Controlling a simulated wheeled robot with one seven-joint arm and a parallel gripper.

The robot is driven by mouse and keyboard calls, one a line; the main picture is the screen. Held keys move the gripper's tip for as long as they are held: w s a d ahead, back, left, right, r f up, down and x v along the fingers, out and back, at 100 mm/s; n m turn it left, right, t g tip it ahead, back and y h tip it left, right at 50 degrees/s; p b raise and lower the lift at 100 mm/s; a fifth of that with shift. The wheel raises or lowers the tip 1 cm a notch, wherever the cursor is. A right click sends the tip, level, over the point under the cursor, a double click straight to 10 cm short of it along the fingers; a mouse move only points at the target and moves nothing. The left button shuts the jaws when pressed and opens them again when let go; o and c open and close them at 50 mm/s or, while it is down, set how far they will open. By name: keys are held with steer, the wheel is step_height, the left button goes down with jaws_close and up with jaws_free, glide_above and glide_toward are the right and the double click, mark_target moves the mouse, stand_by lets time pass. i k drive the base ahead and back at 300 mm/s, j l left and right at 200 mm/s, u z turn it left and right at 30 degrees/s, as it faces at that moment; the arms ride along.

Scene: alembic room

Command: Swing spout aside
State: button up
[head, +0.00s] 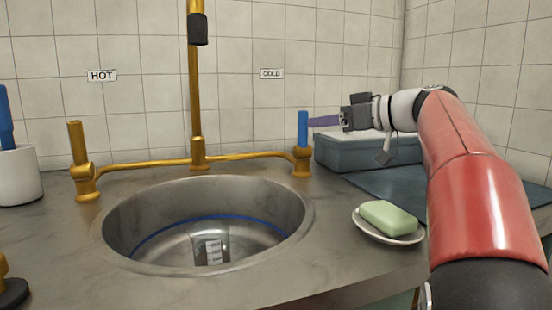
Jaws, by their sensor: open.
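The brass faucet has a tall upright pipe (195,100) rising behind the sink (110,240). The spout's dark nozzle (198,30) shows near the top edge, in front of the pipe; the spout's upper part is out of frame. A brass hot handle (76,145) stands at the left end of the bridge, and a blue cold handle (303,130) at the right end. My gripper (312,121) is open, its purple fingers pointing left beside the cold handle. I cannot tell whether they touch it. My gripper is well to the right of the spout.
A glass beaker (208,246) sits in the sink, inside a blue line. Green soap (388,217) lies on a white dish (372,233) at the right. A grey-blue box (345,155) stands behind. A white cup (20,177) is at far left. Space over the sink is clear.

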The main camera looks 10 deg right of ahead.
mark_target(197, 22)
steer(key=k, duration=0.95)
